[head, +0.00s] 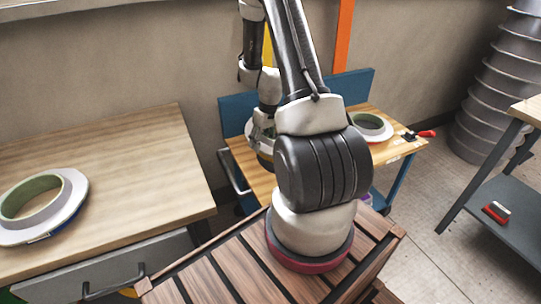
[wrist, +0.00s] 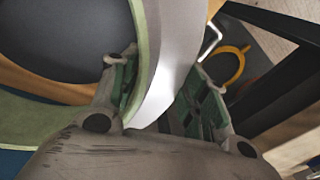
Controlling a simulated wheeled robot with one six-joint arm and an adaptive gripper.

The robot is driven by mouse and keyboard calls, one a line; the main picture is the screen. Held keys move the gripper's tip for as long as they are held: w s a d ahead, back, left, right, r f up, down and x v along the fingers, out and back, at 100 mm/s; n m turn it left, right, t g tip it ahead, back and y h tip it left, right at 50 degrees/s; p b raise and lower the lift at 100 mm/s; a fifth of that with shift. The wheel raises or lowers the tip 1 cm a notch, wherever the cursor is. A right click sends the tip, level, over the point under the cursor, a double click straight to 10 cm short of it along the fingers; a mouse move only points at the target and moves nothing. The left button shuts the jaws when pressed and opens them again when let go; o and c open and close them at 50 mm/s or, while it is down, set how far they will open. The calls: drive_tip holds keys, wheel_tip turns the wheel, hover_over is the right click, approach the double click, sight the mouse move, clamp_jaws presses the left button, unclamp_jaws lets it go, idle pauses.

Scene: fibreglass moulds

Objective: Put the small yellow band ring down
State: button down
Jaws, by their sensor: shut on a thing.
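My gripper (wrist: 160,72) is shut on the wall of a ring mould (wrist: 165,45) with a pale green inner face and a grey-white flange. The ring fills the upper left of the wrist view, with one finger inside it and one outside. No yellow band can be made out on the part that shows. In the head view the held ring (head: 261,131) is a small pale piece over the left side of the wooden cart, mostly hidden by my arm. I cannot tell whether it touches the cart top.
A blue-banded ring (head: 75,203) lies on the left table (head: 120,150). A red-banded ring (head: 371,127) and a red-handled tool (head: 424,134) are on the cart (head: 399,148). A blue back panel (head: 352,86) stands behind. A yellow-orange loop (wrist: 240,63) shows below in the wrist view.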

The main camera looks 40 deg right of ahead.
drive_tip(key=x, duration=0.2)
drive_tip(key=d+x, duration=0.1)
drive_tip(key=x, duration=0.3)
drive_tip(key=shift+s+d+f, duration=0.15)
drive_tip(key=shift+s+f, duration=0.15)
drive_tip(key=c, duration=0.7)
unclamp_jaws()
drive_tip(key=shift+c, duration=0.2)
drive_tip(key=v, duration=1.1)
drive_tip(key=shift+r, duration=0.4)
drive_tip(key=w+a+r+v, duration=0.1)
drive_tip(key=a+v, duration=0.1)
drive_tip(key=v, duration=1.2)
hover_over(262, 156)
drive_tip(key=s+a, duration=0.2)
drive_tip(key=a, duration=0.2)
drive_tip(key=s+a+r+t+h, duration=0.1)
drive_tip(key=s+a+r, duration=0.3)
drive_tip(key=s+r, duration=0.4)
drive_tip(key=s+a+r+t+h, duration=0.1)
drive_tip(key=s+a+r, duration=0.3)
drive_tip(key=s+r, duration=0.4)
drive_tip(key=s+t, duration=0.1)
drive_tip(key=s, duration=0.2)
drive_tip(key=shift+s+a+m, duration=0.15)
drive_tip(key=shift+s+m, duration=0.15)
drive_tip(key=shift+m, duration=0.1)
